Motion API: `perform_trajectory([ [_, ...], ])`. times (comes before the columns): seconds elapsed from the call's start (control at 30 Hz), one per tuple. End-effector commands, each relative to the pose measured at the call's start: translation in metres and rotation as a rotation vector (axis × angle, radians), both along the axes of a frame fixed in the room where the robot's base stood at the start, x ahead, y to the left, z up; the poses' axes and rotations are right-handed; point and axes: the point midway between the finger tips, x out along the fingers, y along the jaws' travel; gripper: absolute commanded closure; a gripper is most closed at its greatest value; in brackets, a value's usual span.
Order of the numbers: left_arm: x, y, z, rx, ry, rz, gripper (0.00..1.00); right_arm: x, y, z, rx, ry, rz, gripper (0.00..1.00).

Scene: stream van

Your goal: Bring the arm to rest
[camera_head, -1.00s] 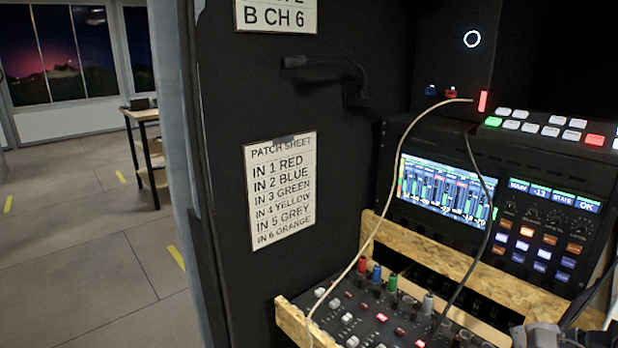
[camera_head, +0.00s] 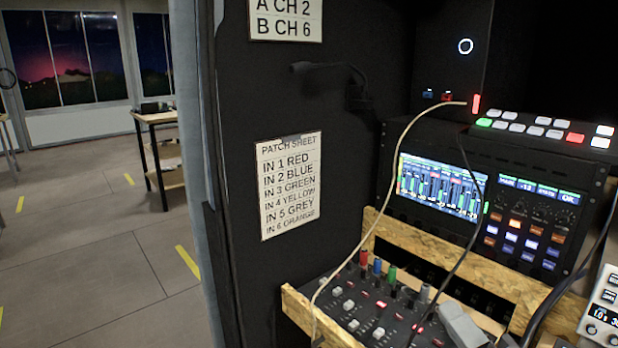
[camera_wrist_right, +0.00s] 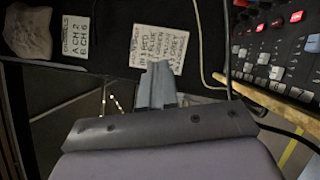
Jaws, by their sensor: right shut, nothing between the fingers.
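My right gripper (camera_head: 452,318) shows at the lower edge of the head view, in front of the mixing console (camera_head: 345,312). In the right wrist view my right gripper (camera_wrist_right: 158,82) has its grey fingers together with nothing between them. The wrist view also shows the console (camera_wrist_right: 280,45) at the upper right, beside the fingers. I cannot tell the exact gap between gripper and console. My left gripper is in neither view.
A wooden rail (camera_head: 440,255) edges the console. The patch sheet (camera_head: 290,185) is on the dark wall. Open floor (camera_head: 90,250) lies left.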

Motion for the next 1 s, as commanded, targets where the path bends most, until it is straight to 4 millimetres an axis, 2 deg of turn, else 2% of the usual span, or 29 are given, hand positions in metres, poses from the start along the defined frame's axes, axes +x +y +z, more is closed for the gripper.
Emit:
perform_trajectory([
  [0.03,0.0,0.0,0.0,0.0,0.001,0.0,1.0,-0.002,-0.012,-0.015,0.151,0.101,-0.074,1.0],
  [0.13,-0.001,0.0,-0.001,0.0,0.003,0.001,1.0,-0.012,-0.036,-0.053,0.437,0.311,-0.239,1.0],
  [0.23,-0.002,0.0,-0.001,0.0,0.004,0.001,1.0,-0.035,-0.053,-0.099,0.703,0.527,-0.413,1.0],
  [0.3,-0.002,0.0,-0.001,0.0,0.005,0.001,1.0,-0.057,-0.059,-0.13,0.865,0.67,-0.535,1.0],
  [0.4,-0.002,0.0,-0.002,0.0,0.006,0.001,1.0,-0.09,-0.06,-0.165,1.042,0.84,-0.685,1.0],
  [0.5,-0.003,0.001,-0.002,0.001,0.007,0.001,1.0,-0.122,-0.055,-0.189,1.174,0.979,-0.811,1.0],
  [0.6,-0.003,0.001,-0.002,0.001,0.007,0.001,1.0,-0.152,-0.049,-0.207,1.278,1.1,-0.926,1.0],
  [0.8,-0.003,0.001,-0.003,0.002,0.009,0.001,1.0,-0.209,-0.031,-0.229,1.436,1.314,-1.134,1.0],
  [1.0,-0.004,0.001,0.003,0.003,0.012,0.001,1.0,-0.191,-0.026,-0.24,1.47,1.272,-1.046,1.0],
])
